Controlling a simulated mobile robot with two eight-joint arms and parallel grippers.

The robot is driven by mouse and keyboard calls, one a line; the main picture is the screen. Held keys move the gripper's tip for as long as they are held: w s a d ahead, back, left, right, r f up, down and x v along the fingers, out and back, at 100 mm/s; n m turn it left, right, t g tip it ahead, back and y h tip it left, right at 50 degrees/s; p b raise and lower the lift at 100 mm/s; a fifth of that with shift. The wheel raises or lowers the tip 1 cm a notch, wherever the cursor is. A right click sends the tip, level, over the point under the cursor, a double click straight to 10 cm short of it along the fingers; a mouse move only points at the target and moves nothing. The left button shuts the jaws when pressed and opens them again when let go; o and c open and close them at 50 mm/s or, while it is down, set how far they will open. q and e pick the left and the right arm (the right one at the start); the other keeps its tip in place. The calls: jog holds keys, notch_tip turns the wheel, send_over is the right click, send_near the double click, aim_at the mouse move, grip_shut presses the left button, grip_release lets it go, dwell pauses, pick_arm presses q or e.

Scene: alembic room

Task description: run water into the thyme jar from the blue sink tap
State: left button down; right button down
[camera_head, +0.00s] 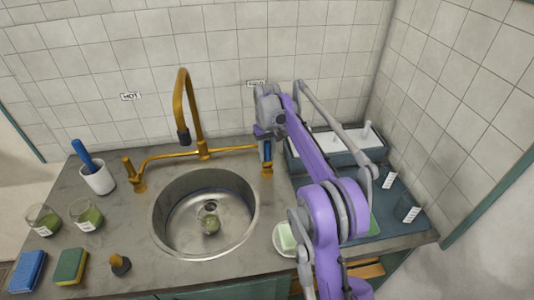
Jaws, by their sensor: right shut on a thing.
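A glass jar with green contents (210,222) stands in the round steel sink (160,232); its label cannot be read, so I cannot tell if it is the thyme jar. The brass spout (181,95) arches over the sink, its dark nozzle above the basin. No water stream shows. The blue sink tap (266,151) is at the right end of the brass pipe. My right gripper (264,133) is over it, shut on the blue tap, with its fingers partly hidden. My left gripper is out of view.
Two jars with green contents (87,216) (43,221) stand left, near a blue sponge (27,271) and a green-yellow sponge (71,267). A white cup (98,179) stands behind. A soap dish (286,239) and a dark tray (300,160) are right, partly behind my arm.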

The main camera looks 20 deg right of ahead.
jog(key=shift+s+a+f, duration=0.1)
jog(key=shift+f, duration=0.15)
dwell(0.3)
jog(key=shift+s+f+t+b, duration=0.15)
jog(key=shift+s+t+b, duration=0.15)
jog(key=shift+t+b, duration=0.25)
jog(key=shift+s+a+t+h+b, duration=0.1)
jog(key=shift+s+t+h+b, duration=0.15)
jog(key=shift+t, duration=0.3)
jog(key=shift+w, duration=0.1)
jog(key=c, duration=0.6)
grip_release()
jog(key=shift+r, duration=0.2)
jog(key=r, duration=0.3)
jog(key=s+r, duration=0.1)
jog(key=r, duration=0.3)
jog(key=s+r, duration=0.1)
jog(key=r, duration=0.2)
jog(key=shift+s+r+p, duration=0.2)
jog(key=shift+r+p, duration=0.15)
jog(key=shift+r, duration=0.05)
